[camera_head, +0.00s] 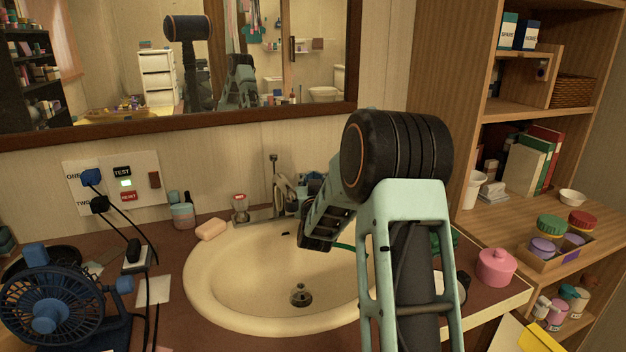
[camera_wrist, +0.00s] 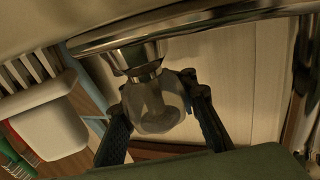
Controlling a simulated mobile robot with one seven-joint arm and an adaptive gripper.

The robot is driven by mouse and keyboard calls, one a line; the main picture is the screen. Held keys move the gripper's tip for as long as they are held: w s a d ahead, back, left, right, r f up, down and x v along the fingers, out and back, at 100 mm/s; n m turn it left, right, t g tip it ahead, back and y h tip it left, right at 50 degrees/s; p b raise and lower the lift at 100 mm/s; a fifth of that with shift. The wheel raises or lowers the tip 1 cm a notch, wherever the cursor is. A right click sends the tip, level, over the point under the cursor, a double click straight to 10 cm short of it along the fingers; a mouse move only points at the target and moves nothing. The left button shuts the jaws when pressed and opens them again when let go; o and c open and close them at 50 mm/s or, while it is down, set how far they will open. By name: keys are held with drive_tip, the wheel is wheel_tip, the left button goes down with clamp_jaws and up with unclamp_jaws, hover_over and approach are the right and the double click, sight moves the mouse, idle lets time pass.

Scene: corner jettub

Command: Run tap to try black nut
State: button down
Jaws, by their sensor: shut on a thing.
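In the wrist view my gripper (camera_wrist: 160,100) has its two dark fingers on either side of a clear, faceted tap knob (camera_wrist: 157,112) and is shut on it. The knob sits on a chrome stem below a chrome pipe (camera_wrist: 205,22). In the head view my arm hides this knob and my fingers. The other tap handle (camera_head: 240,207), with a red top, stands at the back left of the cream basin (camera_head: 225,285). Metal tap parts (camera_head: 283,188) show behind the basin. I see no water stream in the visible part of the basin. I cannot make out a black nut.
A soap bar (camera_head: 211,228) lies on the left rim. A blue fan (camera_head: 62,312) and cables stand at the left, below a wall panel (camera_head: 118,183). A pink pot (camera_head: 496,266) is at the right, near a wooden shelf (camera_head: 520,110). A mirror hangs above.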

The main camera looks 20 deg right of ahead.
drive_tip(key=shift+d, duration=0.1)
drive_tip(key=c, duration=1.8)
unclamp_jaws()
drive_tip(key=shift+o, duration=0.2)
drive_tip(key=shift+r+n+y+p, duration=0.1)
drive_tip(key=shift+n+y+p, duration=0.25)
drive_tip(key=shift+y, duration=0.15)
